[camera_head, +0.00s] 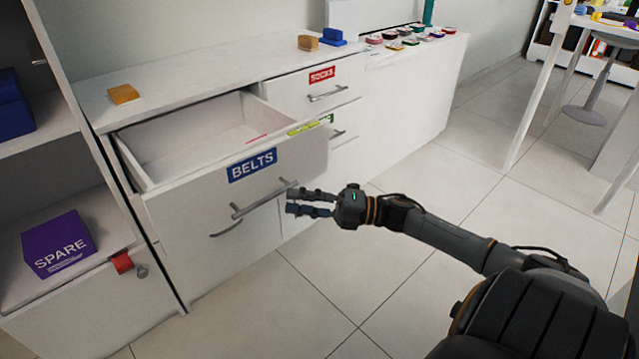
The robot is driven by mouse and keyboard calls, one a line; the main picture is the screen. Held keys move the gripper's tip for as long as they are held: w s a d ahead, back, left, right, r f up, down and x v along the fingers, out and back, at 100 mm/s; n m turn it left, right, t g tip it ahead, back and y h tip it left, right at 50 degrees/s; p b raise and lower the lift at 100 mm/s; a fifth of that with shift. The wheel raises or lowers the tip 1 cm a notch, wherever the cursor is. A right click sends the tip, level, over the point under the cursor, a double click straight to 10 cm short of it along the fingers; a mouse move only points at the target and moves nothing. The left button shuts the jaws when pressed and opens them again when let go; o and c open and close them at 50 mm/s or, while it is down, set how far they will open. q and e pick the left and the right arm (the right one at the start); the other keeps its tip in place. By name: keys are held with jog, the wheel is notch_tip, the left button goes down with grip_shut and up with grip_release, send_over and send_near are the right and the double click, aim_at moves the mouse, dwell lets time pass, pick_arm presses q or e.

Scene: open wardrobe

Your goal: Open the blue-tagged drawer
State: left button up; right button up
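The blue-tagged drawer (168,222) has a blue label reading "BELTS" (252,165) on its front. It stands pulled out from the white dresser, and the part of its inside that shows looks empty. Its grey bar handle (265,200) runs across the front below the label. My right gripper (290,202) is at the right end of this handle, with its two fingers pointing left. The fingers look parted, with a gap between them. I cannot tell whether they touch the handle. My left gripper is not in view.
A red-tagged "SOCKS" drawer (285,92) is shut behind on the right. A partly hidden green tag shows below it. Small blocks lie on the dresser top (215,70). Open shelves at left hold a purple "SPARE" box (60,244). Tiled floor (400,290) is clear in front.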

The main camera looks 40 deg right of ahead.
jog(key=v, duration=0.5)
jog(key=shift+s+d, duration=0.1)
jog(key=shift+s, duration=0.05)
dwell(0.3)
